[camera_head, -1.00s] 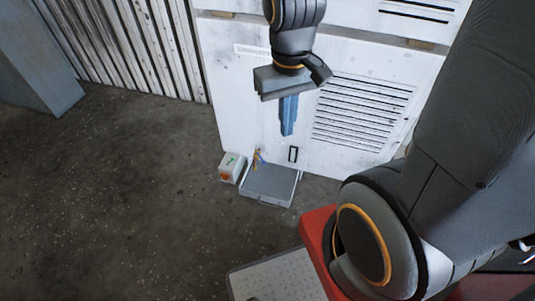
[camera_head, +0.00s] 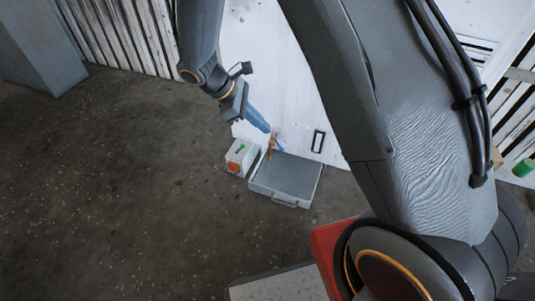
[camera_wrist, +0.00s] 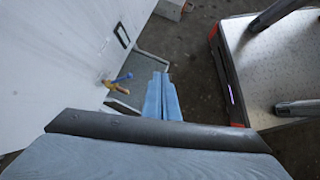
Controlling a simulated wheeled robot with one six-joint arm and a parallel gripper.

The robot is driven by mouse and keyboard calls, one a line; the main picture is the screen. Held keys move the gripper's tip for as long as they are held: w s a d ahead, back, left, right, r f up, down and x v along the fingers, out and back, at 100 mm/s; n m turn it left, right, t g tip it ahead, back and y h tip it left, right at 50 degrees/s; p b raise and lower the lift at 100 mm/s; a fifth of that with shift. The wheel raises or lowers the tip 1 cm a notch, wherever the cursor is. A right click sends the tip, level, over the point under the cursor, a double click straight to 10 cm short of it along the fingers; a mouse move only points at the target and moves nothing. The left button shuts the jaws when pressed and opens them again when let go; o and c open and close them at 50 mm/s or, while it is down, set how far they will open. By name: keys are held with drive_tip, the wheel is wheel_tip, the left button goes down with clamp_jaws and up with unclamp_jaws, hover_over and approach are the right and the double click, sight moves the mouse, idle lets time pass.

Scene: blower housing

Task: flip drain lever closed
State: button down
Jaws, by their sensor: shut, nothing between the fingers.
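The drain valve has a brass body (camera_head: 270,150) low on the white housing panel, with a small blue lever (camera_head: 279,148). In the wrist view the brass body (camera_wrist: 114,86) projects from the panel and the blue lever (camera_wrist: 124,77) sticks out from it toward my fingers. My gripper (camera_head: 266,128) has blue fingers held together, empty, pointing down and right close above the valve in the head view. In the wrist view my gripper (camera_wrist: 161,74) is to the right of the lever, with a visible gap between them. Contact cannot be told from the head view.
A grey tray (camera_head: 290,182) lies on the floor below the valve. The white panel (camera_head: 265,60) rises behind and carries a dark-framed rectangle (camera_head: 318,141). Floor on the left is clear.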

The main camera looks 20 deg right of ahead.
drive_tip(key=w+a+f+n+t+h+b, duration=0.1)
drive_tip(key=w+a+f+n+b, duration=0.3)
drive_tip(key=f, duration=0.5)
drive_tip(key=w+a+f+n+t+h+b, duration=0.2)
drive_tip(key=w+f+b, duration=0.35)
drive_tip(key=f, duration=0.25)
drive_tip(key=d+r+b+x, duration=0.1)
drive_tip(key=b+x, duration=0.4)
drive_tip(key=x, duration=0.7)
drive_tip(key=shift+w+d+r, duration=0.25)
drive_tip(key=shift+d+r, duration=0.1)
drive_tip(key=shift+d, duration=0.35)
drive_tip(key=shift+s+r, duration=0.1)
